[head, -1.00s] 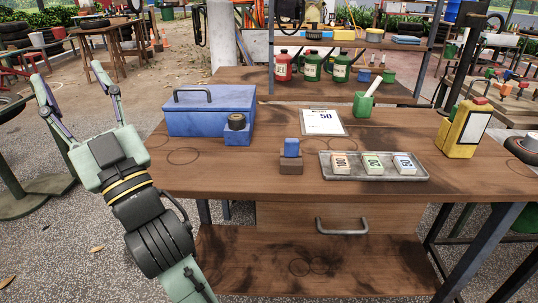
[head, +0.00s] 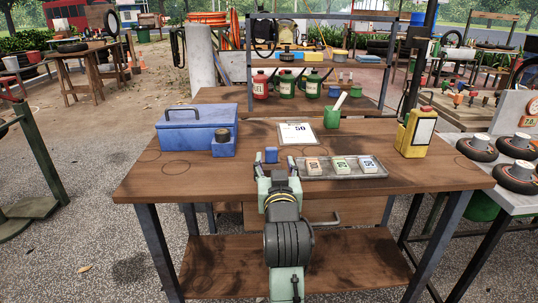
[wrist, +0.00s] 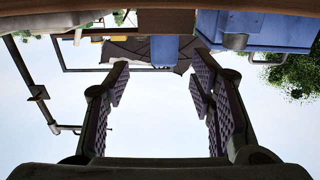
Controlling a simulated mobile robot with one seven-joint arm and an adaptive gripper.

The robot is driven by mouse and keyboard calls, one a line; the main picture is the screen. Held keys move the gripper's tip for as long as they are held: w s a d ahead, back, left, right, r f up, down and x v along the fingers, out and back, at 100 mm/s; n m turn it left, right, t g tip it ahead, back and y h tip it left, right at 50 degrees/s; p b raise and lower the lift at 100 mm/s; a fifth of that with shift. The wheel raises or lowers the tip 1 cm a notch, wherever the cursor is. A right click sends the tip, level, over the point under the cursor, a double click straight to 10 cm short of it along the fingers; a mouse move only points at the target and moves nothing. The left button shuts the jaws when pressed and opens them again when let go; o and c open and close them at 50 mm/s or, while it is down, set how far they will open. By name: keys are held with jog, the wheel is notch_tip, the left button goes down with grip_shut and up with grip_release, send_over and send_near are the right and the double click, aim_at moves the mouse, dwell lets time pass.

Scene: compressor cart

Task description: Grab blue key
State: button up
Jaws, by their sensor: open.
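The blue key (head: 271,155) shows as a small upright blue block on the wooden table, left of the metal tray. Its base is hidden behind my gripper in the head view. My gripper (head: 275,168) is open at the table's front side, with its fingers pointing toward the key. In the wrist view, which looks upside down, the blue key (wrist: 164,48) appears between the two open fingers (wrist: 157,70), beyond their tips. Nothing is held, and the key looks apart from both pads.
The metal tray (head: 317,176) with three labelled cards lies close right of my gripper. A blue toolbox (head: 197,129) stands at the left, with a small blue block and black knob beside it. A paper sign (head: 297,133) lies behind. A yellow can (head: 415,133) stands at the right.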

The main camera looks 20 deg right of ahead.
aim_at(272, 152)
jog(key=p+x, duration=0.1)
jog(key=x, duration=0.5)
jog(key=shift+w+a+r+p, duration=0.15)
jog(key=shift+w+a+p, duration=0.05)
jog(key=shift+w+p, duration=0.15)
jog(key=shift+s, duration=0.1)
jog(key=c, duration=1.1)
jog(key=shift+o, duration=0.2)
